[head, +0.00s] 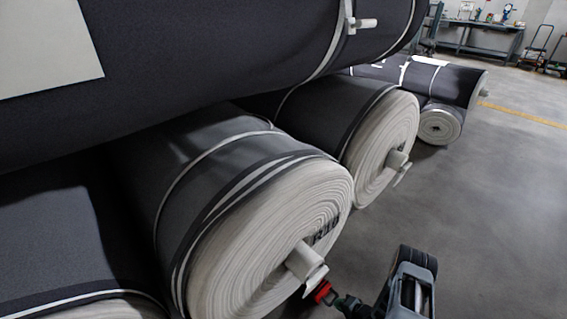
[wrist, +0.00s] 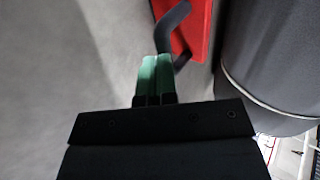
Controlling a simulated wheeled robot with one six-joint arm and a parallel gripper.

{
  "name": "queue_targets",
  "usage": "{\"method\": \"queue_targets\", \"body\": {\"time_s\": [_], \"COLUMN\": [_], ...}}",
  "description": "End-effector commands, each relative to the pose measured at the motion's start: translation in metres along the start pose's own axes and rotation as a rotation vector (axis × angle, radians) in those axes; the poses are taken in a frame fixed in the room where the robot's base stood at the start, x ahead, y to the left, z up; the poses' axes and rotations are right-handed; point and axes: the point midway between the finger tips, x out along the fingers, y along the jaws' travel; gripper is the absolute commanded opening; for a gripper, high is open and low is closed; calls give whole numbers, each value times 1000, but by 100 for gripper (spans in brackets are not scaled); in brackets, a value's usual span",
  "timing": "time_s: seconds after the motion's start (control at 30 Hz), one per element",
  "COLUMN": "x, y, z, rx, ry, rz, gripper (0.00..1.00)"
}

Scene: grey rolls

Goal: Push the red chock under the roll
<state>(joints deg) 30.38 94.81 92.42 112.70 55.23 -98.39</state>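The red chock (head: 322,291) shows small in the head view, low by the end face of the near grey roll (head: 265,240), just below its core stub. In the wrist view the red chock (wrist: 197,28) lies at the top, with a bent black handle (wrist: 172,22) on it. The dark grey roll (wrist: 275,60) is to its right, close beside it; I cannot tell whether they touch. My gripper (wrist: 157,62) has its green fingertips together, at the lower end of the handle. It also shows in the head view (head: 340,299), right beside the chock. The chock's underside is hidden.
Another large roll (head: 200,50) lies across the top of the lower rolls. More rolls (head: 385,150) lie behind, with core stubs sticking out. Open grey floor (head: 490,200) is to the right. A workbench (head: 475,40) stands far back.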

Motion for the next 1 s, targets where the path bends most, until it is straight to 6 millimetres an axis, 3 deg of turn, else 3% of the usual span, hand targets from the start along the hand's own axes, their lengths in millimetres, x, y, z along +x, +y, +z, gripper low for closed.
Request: {"method": "queue_targets", "body": {"time_s": [1.0], "x": [25], "y": [-19], "z": [0], "rx": [-2], "ry": [-1], "rz": [-1], "gripper": [0]}}
